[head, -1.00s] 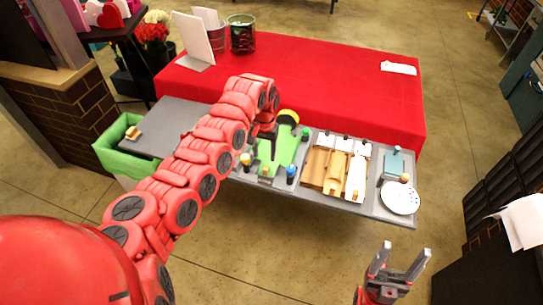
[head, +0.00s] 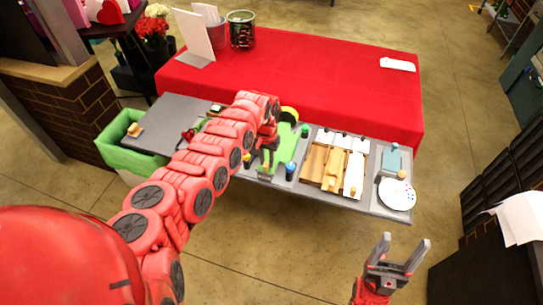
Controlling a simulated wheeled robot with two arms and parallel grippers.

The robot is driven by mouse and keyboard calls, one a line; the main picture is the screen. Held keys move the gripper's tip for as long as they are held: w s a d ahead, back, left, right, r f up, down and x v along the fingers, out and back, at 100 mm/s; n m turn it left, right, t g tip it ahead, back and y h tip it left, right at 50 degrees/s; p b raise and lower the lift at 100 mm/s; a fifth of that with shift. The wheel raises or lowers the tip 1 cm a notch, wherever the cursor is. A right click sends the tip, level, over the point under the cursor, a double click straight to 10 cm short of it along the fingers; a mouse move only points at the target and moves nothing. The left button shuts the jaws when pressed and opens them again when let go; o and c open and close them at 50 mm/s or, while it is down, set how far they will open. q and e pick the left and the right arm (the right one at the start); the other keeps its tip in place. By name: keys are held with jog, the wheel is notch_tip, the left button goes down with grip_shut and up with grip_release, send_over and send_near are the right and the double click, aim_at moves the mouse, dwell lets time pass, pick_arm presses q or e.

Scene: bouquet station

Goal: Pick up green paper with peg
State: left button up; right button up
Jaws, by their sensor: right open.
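The green paper (head: 286,143) lies on the grey table, partly hidden by my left arm. My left gripper (head: 266,157) is over the near left part of the paper, close to where a small wooden peg sits at the paper's near edge. The gripper hides most of that peg, and I cannot tell whether the fingers touch it or are shut. My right gripper (head: 406,249) is open and empty, in front of the table over the floor.
A blue-capped bottle (head: 290,170) and a yellow-topped one (head: 246,159) stand near the paper. A wooden tray (head: 333,164) with brown and white papers and a white plate (head: 396,194) are to the right. The red table (head: 300,75) behind is mostly clear.

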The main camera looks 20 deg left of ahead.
pick_arm(q)
grip_shut()
dwell(1.0)
